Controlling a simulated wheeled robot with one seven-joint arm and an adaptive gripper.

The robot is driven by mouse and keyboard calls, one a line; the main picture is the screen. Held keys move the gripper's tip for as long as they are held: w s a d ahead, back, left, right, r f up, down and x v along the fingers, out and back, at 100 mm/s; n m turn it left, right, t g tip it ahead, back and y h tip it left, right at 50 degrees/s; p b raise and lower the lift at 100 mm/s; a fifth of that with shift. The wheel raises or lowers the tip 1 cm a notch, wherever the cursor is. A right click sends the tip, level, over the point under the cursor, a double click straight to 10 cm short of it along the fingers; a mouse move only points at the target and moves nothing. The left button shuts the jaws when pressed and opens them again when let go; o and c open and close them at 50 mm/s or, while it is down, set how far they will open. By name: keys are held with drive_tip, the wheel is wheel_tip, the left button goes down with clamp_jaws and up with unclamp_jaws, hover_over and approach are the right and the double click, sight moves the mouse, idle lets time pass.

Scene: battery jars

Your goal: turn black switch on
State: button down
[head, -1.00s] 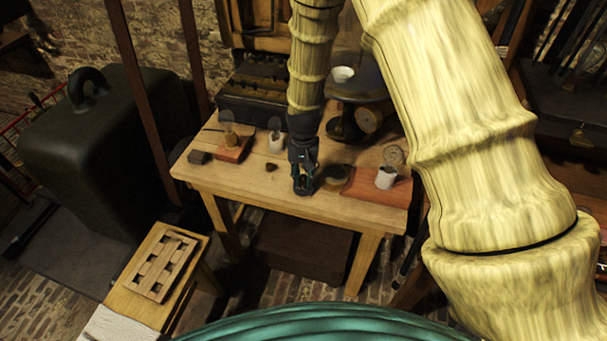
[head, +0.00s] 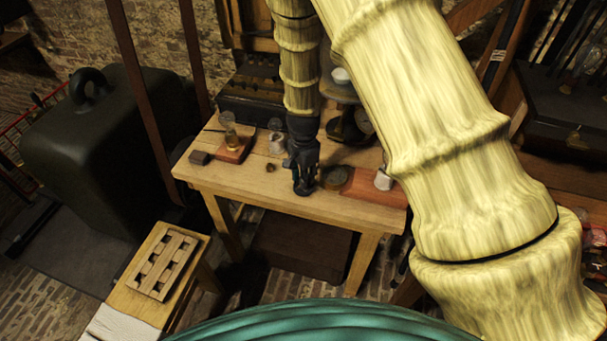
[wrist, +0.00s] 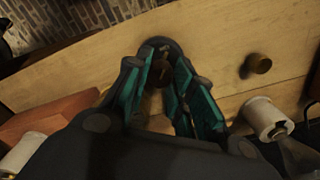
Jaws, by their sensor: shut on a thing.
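The black switch (wrist: 160,47) shows in the wrist view as a dark round base with small brass-coloured parts, near the table's front edge. My gripper (wrist: 162,66) reaches over it from above, with the teal-faced fingers on either side of its dark middle part. The fingers are shut on that part, most of which they hide. In the head view my gripper (head: 304,187) is down at the tabletop near the front edge, and it covers the switch there. The switch's on or off position cannot be told.
The wooden table (head: 240,187) carries a small brown knob (head: 270,168) left of my gripper and a dark round disc (head: 337,178) close on its right. A white jar (head: 383,180) stands on a reddish board at right. Another white jar (head: 276,142) stands behind.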

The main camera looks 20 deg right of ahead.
drive_tip(key=shift+w+d+m, duration=0.1)
drive_tip(key=shift+m, duration=0.3)
drive_tip(key=shift+r, duration=0.1)
drive_tip(key=c, duration=1.2)
unclamp_jaws()
wheel_tip(320, 180, up, 12)
drive_tip(key=shift+f, duration=0.1)
